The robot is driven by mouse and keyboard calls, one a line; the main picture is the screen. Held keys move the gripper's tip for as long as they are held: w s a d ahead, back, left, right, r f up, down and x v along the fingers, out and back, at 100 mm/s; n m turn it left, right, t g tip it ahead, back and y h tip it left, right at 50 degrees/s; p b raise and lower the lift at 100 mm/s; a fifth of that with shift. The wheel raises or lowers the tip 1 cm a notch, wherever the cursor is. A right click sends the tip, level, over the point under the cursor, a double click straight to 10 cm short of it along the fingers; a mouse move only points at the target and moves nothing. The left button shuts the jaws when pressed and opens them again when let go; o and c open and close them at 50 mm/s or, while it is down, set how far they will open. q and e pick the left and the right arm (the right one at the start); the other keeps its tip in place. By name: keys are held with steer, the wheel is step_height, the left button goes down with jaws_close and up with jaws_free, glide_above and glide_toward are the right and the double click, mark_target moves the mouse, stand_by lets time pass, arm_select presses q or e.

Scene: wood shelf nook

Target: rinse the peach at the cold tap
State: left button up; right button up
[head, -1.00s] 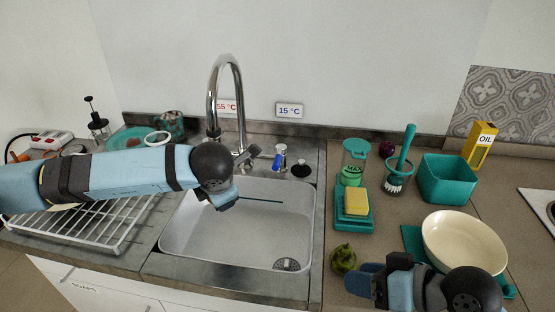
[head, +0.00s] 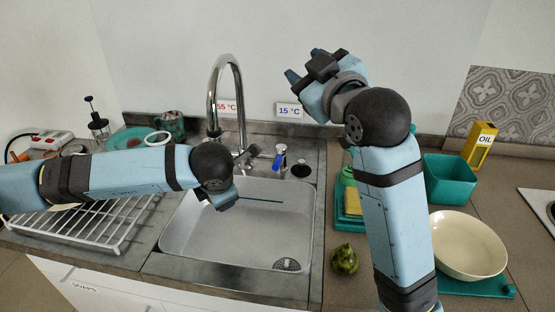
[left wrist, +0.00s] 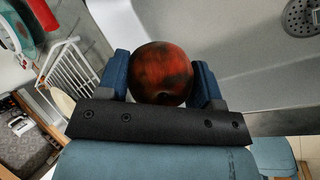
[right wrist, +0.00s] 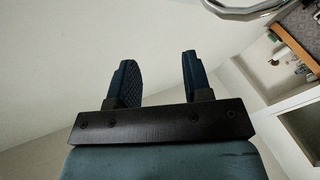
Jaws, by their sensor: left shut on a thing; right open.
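The dark red peach (left wrist: 162,72) sits between the two fingers of my left gripper (left wrist: 161,84) in the left wrist view. In the head view my left gripper (head: 224,199) is over the sink basin (head: 240,245), and the peach is hidden there. The tall curved spout (head: 212,95) rises behind the basin. A blue-handled knob (head: 279,155) stands below the 15 °C sign (head: 289,110). The 55 °C sign (head: 228,107) is partly behind the spout. My right gripper (head: 304,64) is open and empty, raised in front of the wall; its parted fingers show in the right wrist view (right wrist: 158,80).
A wire drying rack (head: 90,225) is left of the sink. A green fruit (head: 344,260) lies on the right counter near my right arm. A cream bowl (head: 468,245), a teal bin (head: 449,180) and a yellow oil box (head: 479,145) stand farther right. The basin is otherwise clear.

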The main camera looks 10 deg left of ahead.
steer(key=w+a+f+m+g+h, duration=0.3)
steer(key=w+a+f+m+g, duration=0.3)
steer(key=f, duration=0.3)
steer(key=m+g+h, duration=0.5)
steer(key=m, duration=0.3)
glide_toward(277, 161)
steer(key=x, duration=0.9)
steer(key=shift+w+f, duration=0.1)
steer(key=shift+f, duration=0.05)
steer(key=shift+c, duration=0.3)
jaws_close()
